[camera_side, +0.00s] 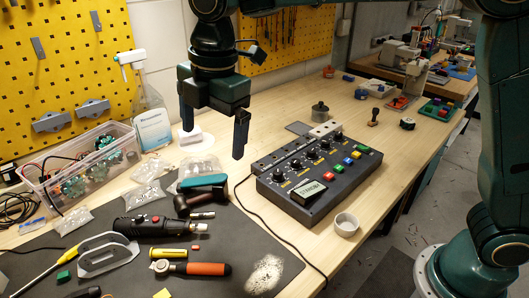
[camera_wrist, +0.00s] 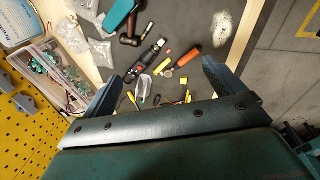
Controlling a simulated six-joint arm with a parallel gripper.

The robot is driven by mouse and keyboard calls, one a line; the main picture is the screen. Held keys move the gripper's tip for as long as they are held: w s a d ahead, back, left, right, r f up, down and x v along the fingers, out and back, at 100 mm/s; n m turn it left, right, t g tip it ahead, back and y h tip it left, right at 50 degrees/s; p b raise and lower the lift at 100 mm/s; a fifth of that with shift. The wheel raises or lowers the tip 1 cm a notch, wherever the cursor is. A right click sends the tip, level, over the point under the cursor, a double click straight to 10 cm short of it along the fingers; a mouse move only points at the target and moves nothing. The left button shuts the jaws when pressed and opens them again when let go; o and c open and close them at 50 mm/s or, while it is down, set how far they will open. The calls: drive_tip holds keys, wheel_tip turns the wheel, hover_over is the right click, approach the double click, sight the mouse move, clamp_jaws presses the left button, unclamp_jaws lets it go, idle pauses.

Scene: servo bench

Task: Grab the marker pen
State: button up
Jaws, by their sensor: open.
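A short yellow pen-like item, which looks like the marker pen (camera_side: 168,253), lies on the dark mat between a black rotary tool and an orange-handled tool. It also shows in the wrist view (camera_wrist: 162,66), between my two fingers in the picture. My gripper (camera_side: 212,143) is open and empty, pointing down high above the bench. Its fingers show at both sides of the wrist view (camera_wrist: 161,70). Nothing covers the yellow item in the side view.
The black rotary tool (camera_side: 150,226) and orange-handled tool (camera_side: 205,269) lie close on either side of the pen. A hammer (camera_side: 190,203) lies behind. A control box with knobs (camera_side: 335,180) stands right. A clear bin (camera_side: 85,165) stands left. The mat's front right is mostly clear.

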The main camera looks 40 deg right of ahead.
drive_tip(key=w+a+f+n+g, duration=0.1)
drive_tip(key=w+a+f+n, duration=0.1)
drive_tip(key=a+f+n, duration=0.5)
drive_tip(key=a+f, duration=0.1)
drive_tip(key=a, duration=0.4)
drive_tip(key=shift+a+f+h, duration=0.3)
drive_tip(key=shift+a, duration=0.05)
drive_tip(key=shift+f, duration=0.1)
hover_over(168, 250)
drive_tip(key=shift+s+f, duration=0.1)
drive_tip(key=shift+f, duration=4.1)
drive_tip(key=shift+f, duration=2.6)
drive_tip(key=c, duration=1)
